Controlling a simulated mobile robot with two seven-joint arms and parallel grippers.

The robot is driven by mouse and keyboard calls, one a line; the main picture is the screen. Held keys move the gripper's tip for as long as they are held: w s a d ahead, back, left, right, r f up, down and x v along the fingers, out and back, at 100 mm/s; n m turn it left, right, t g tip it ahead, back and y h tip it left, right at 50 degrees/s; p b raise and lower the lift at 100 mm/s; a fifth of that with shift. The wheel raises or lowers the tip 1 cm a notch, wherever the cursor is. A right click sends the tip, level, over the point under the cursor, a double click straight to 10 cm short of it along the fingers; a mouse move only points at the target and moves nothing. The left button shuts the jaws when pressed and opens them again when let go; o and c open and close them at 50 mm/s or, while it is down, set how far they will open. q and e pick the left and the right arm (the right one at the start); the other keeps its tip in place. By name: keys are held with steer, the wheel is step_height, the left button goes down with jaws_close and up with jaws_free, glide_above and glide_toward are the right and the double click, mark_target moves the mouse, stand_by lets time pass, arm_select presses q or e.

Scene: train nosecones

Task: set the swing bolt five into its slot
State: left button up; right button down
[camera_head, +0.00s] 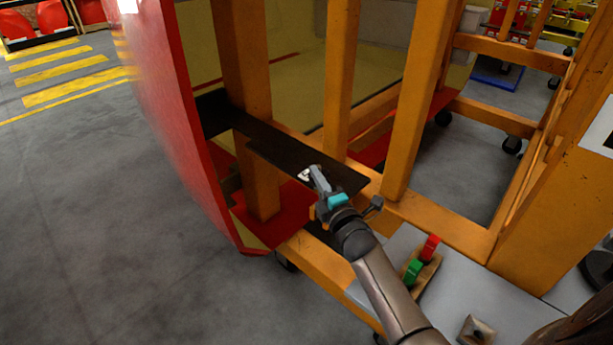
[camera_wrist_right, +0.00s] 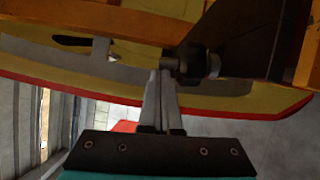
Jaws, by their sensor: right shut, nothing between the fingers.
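My right gripper (camera_head: 306,175) is at the near end of a black bracket (camera_head: 270,145) between the red nosecone (camera_head: 165,100) and the orange frame. In the right wrist view its fingers (camera_wrist_right: 161,76) are shut together with nothing between them. A dark bolt-like part with a round nut (camera_wrist_right: 197,62), probably the swing bolt, lies just right of the fingertips, by the dark bracket (camera_wrist_right: 255,40). The fingertips look close to its left end; I cannot tell whether they touch. The slot cannot be made out clearly. My left gripper is not in view.
Orange frame posts (camera_head: 340,80) stand close beyond the gripper, with more beams at right. A grey surface (camera_head: 470,285) at the lower right carries a wooden block with green and red parts (camera_head: 420,262). The grey floor at left (camera_head: 80,220) is clear.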

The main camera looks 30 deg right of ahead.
mark_target(326, 175)
steer(key=shift+w+d+r, duration=0.1)
steer(key=shift+w+d, duration=0.1)
steer(key=shift+d, duration=0.4)
steer(key=shift+w+d+r, duration=0.1)
steer(key=shift+w+d, duration=0.05)
steer(key=shift+d, duration=0.4)
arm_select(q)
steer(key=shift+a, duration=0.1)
arm_select(e)
steer(key=shift+w+d+r, duration=0.1)
steer(key=shift+w+d, duration=0.05)
steer(key=shift+d, duration=0.15)
steer(key=shift+d+r, duration=0.1)
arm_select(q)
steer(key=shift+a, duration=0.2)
